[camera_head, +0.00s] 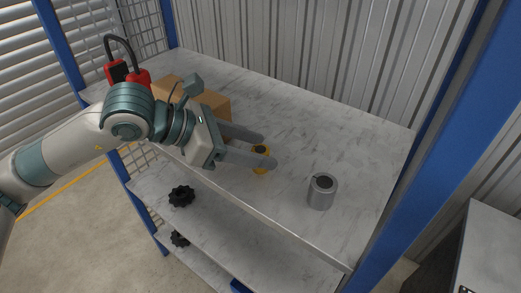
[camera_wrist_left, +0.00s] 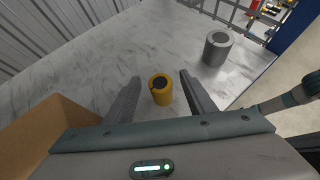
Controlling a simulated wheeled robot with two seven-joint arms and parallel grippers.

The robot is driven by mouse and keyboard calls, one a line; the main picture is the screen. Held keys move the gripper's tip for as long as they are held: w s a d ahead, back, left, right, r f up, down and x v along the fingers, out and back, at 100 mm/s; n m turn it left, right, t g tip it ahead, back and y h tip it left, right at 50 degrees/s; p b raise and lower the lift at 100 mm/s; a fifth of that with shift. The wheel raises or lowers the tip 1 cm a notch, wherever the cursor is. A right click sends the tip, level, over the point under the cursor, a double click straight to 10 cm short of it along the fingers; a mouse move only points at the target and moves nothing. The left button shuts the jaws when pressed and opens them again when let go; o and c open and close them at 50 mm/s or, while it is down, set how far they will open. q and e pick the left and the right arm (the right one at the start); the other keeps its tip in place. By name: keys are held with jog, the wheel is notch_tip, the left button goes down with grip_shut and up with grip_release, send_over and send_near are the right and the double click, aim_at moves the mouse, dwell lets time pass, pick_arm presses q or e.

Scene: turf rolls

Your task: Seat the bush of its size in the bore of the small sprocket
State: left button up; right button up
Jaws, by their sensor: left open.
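My left gripper (camera_head: 267,151) is open over the top shelf, one finger on each side of a yellow bush (camera_head: 260,160). In the left wrist view the yellow bush (camera_wrist_left: 160,94) stands upright between the open fingers (camera_wrist_left: 160,78), with a gap on both sides. A larger grey bush (camera_head: 322,195) stands upright to the right, also in the left wrist view (camera_wrist_left: 215,50). A black toothed sprocket (camera_head: 181,196) lies on the shelf below, and another (camera_head: 179,239) sits lower down. I cannot tell which sprocket is the small one. My right gripper is not in view.
A cardboard box (camera_head: 213,100) stands behind my left wrist, close to the gripper. A red and black object (camera_head: 127,73) is at the far left of the shelf. Blue posts (camera_head: 417,150) frame the rack. The top shelf (camera_head: 345,135) is clear behind the grey bush.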

pick_arm(q)
jog(key=shift+w+d+f, duration=0.2)
jog(key=shift+d+f, duration=0.25)
jog(key=shift+d, duration=0.1)
jog(key=shift+c, duration=0.6)
grip_shut()
jog(key=shift+r, duration=0.1)
